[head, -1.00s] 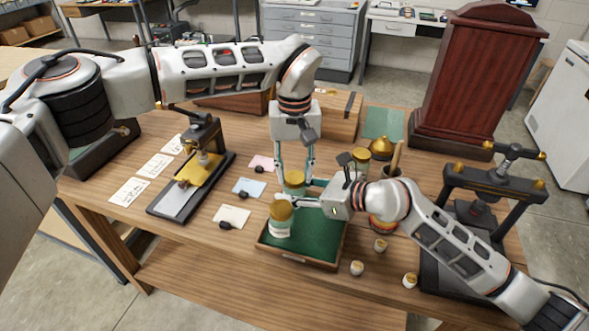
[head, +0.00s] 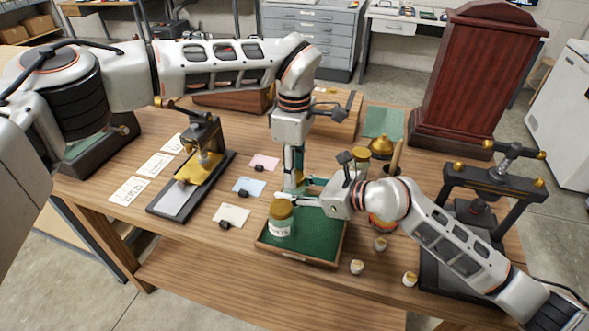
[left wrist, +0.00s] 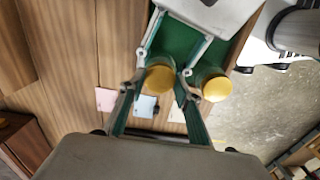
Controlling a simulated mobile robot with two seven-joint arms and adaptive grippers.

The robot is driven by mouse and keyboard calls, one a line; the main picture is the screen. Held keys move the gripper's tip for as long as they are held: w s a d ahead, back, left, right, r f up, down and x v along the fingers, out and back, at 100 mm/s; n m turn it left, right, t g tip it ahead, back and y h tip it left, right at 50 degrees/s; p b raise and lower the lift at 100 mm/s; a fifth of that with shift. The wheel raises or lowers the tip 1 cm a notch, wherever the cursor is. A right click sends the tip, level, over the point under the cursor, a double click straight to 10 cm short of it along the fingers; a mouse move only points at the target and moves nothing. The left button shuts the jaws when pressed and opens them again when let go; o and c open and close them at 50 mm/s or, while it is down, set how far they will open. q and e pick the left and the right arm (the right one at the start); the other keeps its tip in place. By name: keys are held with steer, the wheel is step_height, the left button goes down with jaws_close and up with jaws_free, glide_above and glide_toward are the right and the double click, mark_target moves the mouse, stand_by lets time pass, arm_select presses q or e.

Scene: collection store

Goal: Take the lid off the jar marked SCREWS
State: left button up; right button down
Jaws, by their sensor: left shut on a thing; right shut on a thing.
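Two jars with gold lids stand at the green-lined tray (head: 318,246). The front jar (head: 281,228) has a white label, which seems to end in "TS"; it also shows in the left wrist view (left wrist: 215,88). The other jar is mostly hidden behind my grippers in the head view, so its label cannot be read. Its gold lid (left wrist: 160,78) shows in the left wrist view. My left gripper (head: 293,186) points down and is shut on this lid. My right gripper (head: 300,199) reaches in from the right, shut around the same jar below the lid.
Small white pots (head: 357,267) stand right of the tray. A black press (head: 480,205) is at the right, and a brass-and-black device (head: 200,165) at the left. Coloured cards (head: 231,216) lie left of the tray.

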arm_select(q)
steer(key=n, duration=0.5)
steer(key=shift+n, duration=0.4)
steer(key=n, duration=0.8)
steer(key=shift+n, duration=0.3)
steer(key=n, duration=0.3)
steer(key=shift+n, duration=0.4)
steer(key=n, duration=0.9)
steer(key=shift+r, duration=0.1)
steer(key=n, duration=1)
steer(key=shift+r, duration=0.3)
